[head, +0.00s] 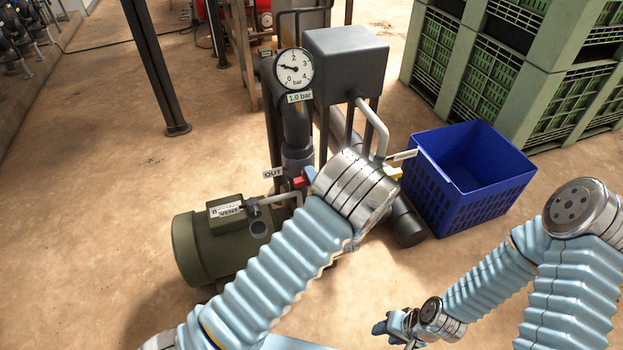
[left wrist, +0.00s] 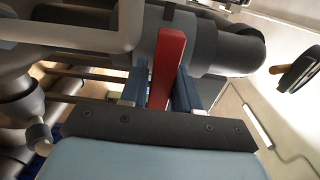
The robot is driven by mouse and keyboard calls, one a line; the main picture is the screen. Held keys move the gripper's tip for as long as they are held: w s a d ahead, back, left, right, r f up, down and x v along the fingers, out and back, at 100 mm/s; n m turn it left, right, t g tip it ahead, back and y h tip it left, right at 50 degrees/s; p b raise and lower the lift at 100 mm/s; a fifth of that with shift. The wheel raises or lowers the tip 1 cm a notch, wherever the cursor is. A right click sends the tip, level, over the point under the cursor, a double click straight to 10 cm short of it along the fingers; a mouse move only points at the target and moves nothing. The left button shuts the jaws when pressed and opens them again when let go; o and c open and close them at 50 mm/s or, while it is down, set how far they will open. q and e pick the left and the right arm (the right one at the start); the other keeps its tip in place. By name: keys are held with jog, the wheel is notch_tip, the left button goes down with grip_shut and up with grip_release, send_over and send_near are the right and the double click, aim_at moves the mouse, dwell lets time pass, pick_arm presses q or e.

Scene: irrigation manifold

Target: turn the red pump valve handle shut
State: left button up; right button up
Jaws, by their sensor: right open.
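The red pump valve handle (left wrist: 167,66) stands between the two blue fingers of my left gripper (left wrist: 162,92) in the left wrist view. It fills nearly all the space between them, and the gripper looks shut on it. In the head view only a small red piece of the handle (head: 298,182) shows, beside a blue finger of my left gripper (head: 309,175); my left wrist hides the rest. My right gripper (head: 381,328) is open, low in the head view, away from the handle.
A pressure gauge (head: 294,69) reads about 1 bar above the pipes. A green pump motor (head: 205,250) with a vent label stands at left. A grey box (head: 345,62) and bent pipe are behind my wrist. A blue crate (head: 462,195) and green stacked crates (head: 520,75) stand right.

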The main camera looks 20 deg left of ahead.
pick_arm(q)
jog(key=shift+o, duration=1.2)
jog(key=shift+s+d, duration=0.1)
jog(key=v, duration=1.3)
jog(key=shift+s+d+b, duration=0.2)
jog(key=shift+s+b, duration=0.05)
jog(key=shift+b, duration=0.1)
jog(key=shift+f, duration=0.1)
